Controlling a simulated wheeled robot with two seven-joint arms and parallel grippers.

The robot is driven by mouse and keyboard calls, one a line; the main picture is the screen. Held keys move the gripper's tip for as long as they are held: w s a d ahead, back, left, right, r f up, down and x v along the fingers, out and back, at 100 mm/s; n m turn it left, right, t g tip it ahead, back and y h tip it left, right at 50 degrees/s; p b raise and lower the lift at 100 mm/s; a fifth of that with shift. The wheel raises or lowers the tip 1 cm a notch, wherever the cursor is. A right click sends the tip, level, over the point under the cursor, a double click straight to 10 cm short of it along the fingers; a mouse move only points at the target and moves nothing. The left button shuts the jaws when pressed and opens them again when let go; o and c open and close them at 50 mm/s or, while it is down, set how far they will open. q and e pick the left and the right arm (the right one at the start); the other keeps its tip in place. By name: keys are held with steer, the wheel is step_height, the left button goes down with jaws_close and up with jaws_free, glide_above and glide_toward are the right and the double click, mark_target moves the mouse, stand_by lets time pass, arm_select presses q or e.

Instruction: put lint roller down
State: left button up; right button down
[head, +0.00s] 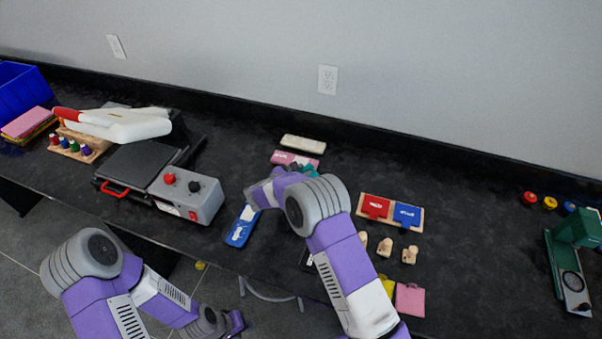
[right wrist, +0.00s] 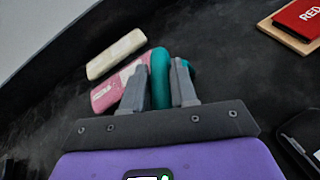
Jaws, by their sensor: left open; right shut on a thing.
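My right gripper (right wrist: 160,82) is shut on the teal lint roller (right wrist: 160,68), whose rounded part stands up between the two grey fingers in the right wrist view. In the head view, only a bit of the teal lint roller (head: 309,171) shows past my right arm, in front of a pink package; the right fingers are mostly hidden. I cannot tell whether the lint roller touches the counter. My left gripper (head: 236,322) is open and low at the bottom of the head view, in front of the counter's edge.
The pink package (head: 295,158) and a cream bar (head: 303,143) lie just behind the lint roller. A blue package (head: 242,226) lies left of my right arm, near a grey machine (head: 187,195). A board with red and blue blocks (head: 390,222) lies to the right.

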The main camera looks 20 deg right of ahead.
steer(key=shift+r, duration=0.15)
steer(key=c, duration=0.9)
jaws_free()
steer(key=shift+f, duration=0.2)
steer(key=shift+r, duration=0.25)
steer(key=p+v, duration=0.1)
steer(key=v, duration=1.1)
